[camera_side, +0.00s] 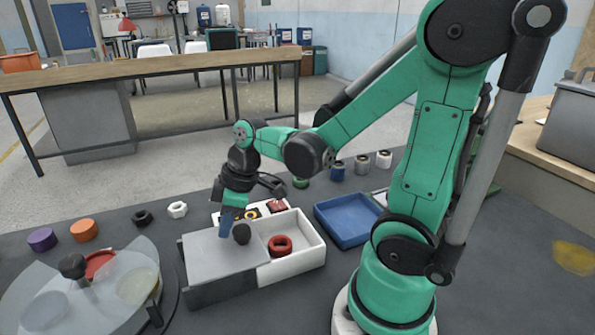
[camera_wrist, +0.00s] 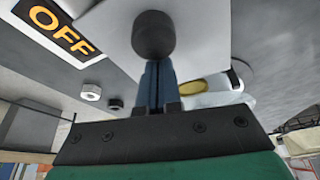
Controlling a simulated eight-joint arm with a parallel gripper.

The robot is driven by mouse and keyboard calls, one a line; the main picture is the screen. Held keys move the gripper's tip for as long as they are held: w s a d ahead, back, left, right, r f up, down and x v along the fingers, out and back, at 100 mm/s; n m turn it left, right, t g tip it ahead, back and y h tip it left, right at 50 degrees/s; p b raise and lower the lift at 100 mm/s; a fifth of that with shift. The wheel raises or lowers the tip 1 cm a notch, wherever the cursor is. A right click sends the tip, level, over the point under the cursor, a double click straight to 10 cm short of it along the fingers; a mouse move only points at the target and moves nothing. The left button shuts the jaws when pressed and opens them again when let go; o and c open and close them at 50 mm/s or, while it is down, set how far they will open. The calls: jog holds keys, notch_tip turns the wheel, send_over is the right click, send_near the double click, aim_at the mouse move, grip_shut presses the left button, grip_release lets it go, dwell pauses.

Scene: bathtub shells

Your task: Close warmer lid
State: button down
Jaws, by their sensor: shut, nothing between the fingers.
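A white box (camera_side: 303,262), which looks like the warmer, stands on the dark table. Its grey sliding lid (camera_side: 205,258) covers the left part; the right part is open and shows a red ring (camera_side: 280,246) inside. A black round knob (camera_side: 241,234) stands on the lid near its right edge. My gripper (camera_side: 226,230) is shut and empty, with blue fingers pointing down just left of the knob. In the wrist view the shut fingers (camera_wrist: 157,85) appear right by the knob (camera_wrist: 153,35); whether they touch it I cannot tell.
An OFF sign (camera_wrist: 60,30) shows by the box. A blue tray (camera_side: 347,220) lies to the right. A round clear-covered dish (camera_side: 85,290) with a black knob is at the left.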

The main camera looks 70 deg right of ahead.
jog(key=s+d, duration=0.8)
